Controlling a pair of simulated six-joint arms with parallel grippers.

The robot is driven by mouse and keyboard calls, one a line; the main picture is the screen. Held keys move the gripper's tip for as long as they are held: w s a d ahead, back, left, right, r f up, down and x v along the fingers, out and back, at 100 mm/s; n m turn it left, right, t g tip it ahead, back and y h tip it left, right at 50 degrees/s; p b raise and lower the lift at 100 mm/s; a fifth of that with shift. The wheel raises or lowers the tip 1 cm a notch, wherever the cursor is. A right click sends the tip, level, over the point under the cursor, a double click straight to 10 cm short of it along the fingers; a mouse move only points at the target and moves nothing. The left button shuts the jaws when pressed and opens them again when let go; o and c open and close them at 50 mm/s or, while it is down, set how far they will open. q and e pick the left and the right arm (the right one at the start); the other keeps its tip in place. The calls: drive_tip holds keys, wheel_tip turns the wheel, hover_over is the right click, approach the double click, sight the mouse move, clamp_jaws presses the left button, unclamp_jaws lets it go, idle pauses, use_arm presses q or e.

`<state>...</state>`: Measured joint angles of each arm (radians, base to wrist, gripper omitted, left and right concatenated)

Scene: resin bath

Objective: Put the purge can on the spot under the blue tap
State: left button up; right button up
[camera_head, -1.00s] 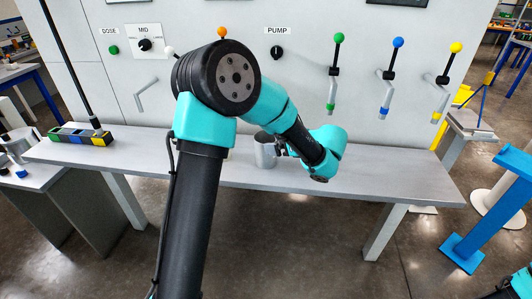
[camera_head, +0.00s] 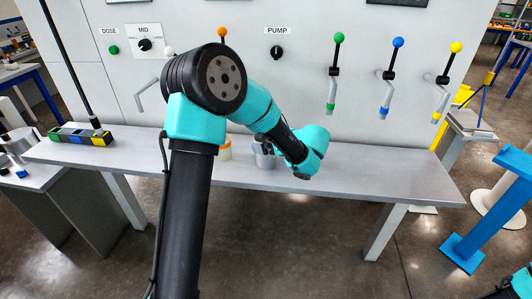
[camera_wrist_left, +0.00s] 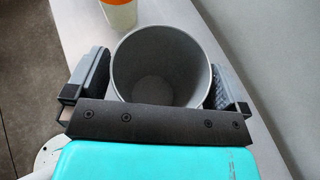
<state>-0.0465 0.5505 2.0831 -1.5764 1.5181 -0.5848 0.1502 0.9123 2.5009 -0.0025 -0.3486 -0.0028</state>
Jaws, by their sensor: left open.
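The purge can is a grey, open-topped can (camera_head: 264,160) standing on the bench near its middle. In the left wrist view I look down into the can (camera_wrist_left: 160,88), which looks empty. My left gripper (camera_head: 268,146) is at the can, with one finger on each side of it in the left wrist view (camera_wrist_left: 160,75). The jaws are open; whether a finger touches the wall cannot be told. The blue tap (camera_head: 385,100), with a blue knob and blue-banded spout, is on the wall to the right. No distinct spot shows under it. My right gripper is not in view.
An orange-and-white cup (camera_head: 225,150) stands just left of the can. The green tap (camera_head: 332,95) and yellow tap (camera_head: 440,100) flank the blue one. The bench (camera_head: 400,175) is clear right of my gripper.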

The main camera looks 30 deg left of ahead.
use_arm(q)
drive_tip(key=c, duration=1.3)
drive_tip(key=shift+r, duration=0.2)
drive_tip(key=shift+r, duration=0.2)
drive_tip(key=s+d+r, duration=0.1)
drive_tip(key=s+d, duration=0.2)
drive_tip(key=s, duration=0.1)
drive_tip(key=s+d+r, duration=0.1)
drive_tip(key=s+d, duration=0.2)
drive_tip(key=s, duration=0.2)
drive_tip(key=s+d+r, duration=0.2)
drive_tip(key=s, duration=0.2)
drive_tip(key=shift+s+d+r, duration=0.1)
drive_tip(key=shift+s+d, duration=0.1)
drive_tip(key=shift+d, duration=0.2)
